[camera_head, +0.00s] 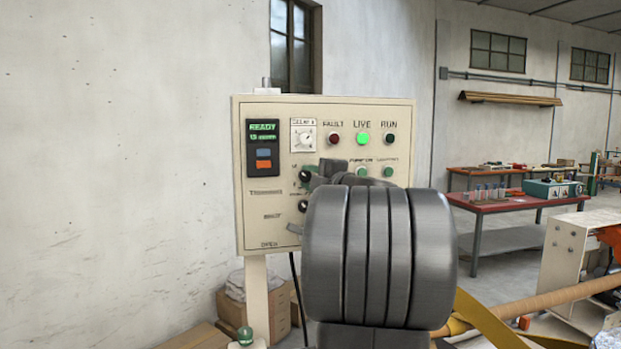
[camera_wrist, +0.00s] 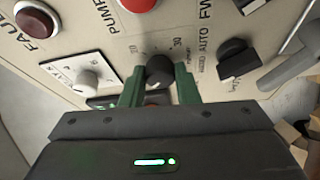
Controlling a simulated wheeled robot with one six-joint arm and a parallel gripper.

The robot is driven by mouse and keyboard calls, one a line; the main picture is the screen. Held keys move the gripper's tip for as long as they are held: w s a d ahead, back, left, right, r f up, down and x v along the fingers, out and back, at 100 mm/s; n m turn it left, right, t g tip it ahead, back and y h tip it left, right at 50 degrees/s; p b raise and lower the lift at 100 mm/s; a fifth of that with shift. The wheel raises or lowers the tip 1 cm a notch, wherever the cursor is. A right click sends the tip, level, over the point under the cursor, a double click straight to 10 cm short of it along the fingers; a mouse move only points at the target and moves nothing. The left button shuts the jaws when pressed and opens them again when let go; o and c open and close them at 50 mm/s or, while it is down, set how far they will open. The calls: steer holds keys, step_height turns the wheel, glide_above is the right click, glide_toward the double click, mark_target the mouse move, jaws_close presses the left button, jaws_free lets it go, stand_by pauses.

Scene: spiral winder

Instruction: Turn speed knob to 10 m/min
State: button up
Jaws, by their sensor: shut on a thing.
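The speed knob (camera_wrist: 159,70) is a small round black knob with scale marks around it on the cream control panel (camera_head: 335,111). It also shows in the head view (camera_head: 305,175), partly beside my gripper. My gripper (camera_wrist: 159,88) has its two green fingers on either side of the knob and is shut on it. In the head view my gripper (camera_head: 318,178) is small and mostly hidden behind my thick grey arm. The display (camera_head: 263,148) shows READY in green, with a second line that seems to read 13 m/min.
A white-plated knob (camera_head: 303,137) sits above the speed knob, and a black selector (camera_head: 303,206) sits below it. The FAULT lamp (camera_head: 334,138) is dark red, the LIVE lamp (camera_head: 362,139) is lit green. A red-topped workbench (camera_head: 500,204) stands behind at right.

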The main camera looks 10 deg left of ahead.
steer(key=o, duration=1)
steer(key=shift+c, duration=0.2)
steer(key=b+v, duration=0.3)
steer(key=v, duration=1.1)
steer(key=shift+w+a, duration=0.1)
steer(key=p+x, duration=0.3)
steer(key=x, duration=1)
steer(key=shift+w+a, duration=0.25)
steer(key=shift+a, duration=0.05)
